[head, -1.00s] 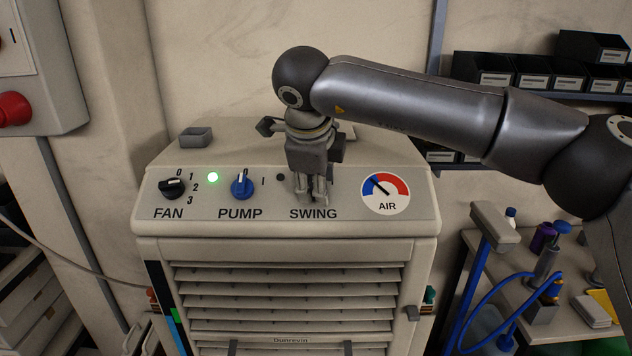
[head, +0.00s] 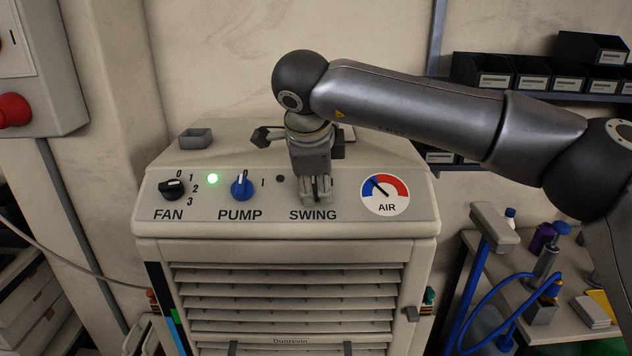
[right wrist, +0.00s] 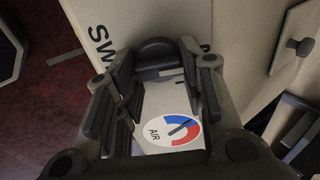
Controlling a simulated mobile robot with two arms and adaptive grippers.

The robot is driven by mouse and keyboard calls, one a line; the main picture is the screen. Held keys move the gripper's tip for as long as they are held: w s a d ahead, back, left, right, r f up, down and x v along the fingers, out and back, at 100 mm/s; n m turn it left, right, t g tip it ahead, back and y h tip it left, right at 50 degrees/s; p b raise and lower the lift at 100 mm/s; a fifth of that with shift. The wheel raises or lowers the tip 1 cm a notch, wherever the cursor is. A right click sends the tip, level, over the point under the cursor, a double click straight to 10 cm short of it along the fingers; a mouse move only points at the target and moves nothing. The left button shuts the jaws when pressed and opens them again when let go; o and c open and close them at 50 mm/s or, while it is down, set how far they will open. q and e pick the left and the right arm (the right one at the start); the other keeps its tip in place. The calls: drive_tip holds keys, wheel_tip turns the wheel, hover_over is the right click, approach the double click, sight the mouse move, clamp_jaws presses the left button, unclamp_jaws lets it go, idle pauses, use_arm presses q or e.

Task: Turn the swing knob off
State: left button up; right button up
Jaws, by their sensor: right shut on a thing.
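The swing knob is hidden behind my right gripper (head: 315,192) in the head view, just above the SWING label (head: 313,215) on the cooler's sloped panel. In the right wrist view the dark swing knob (right wrist: 157,58) shows between the fingers of my right gripper (right wrist: 160,72), which is shut on it. The knob's pointer setting cannot be made out. The small lamp (head: 280,178) left of my gripper is dark. My left gripper is not in view.
The FAN knob (head: 172,189), a lit green lamp (head: 213,177) and the blue PUMP knob (head: 242,187) sit to the left. The AIR gauge (head: 386,194) is close on the right. A small grey tray (head: 195,138) is on the cooler's top.

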drive_tip(key=o, duration=1)
drive_tip(key=v, duration=1.2)
drive_tip(key=shift+f, duration=0.1)
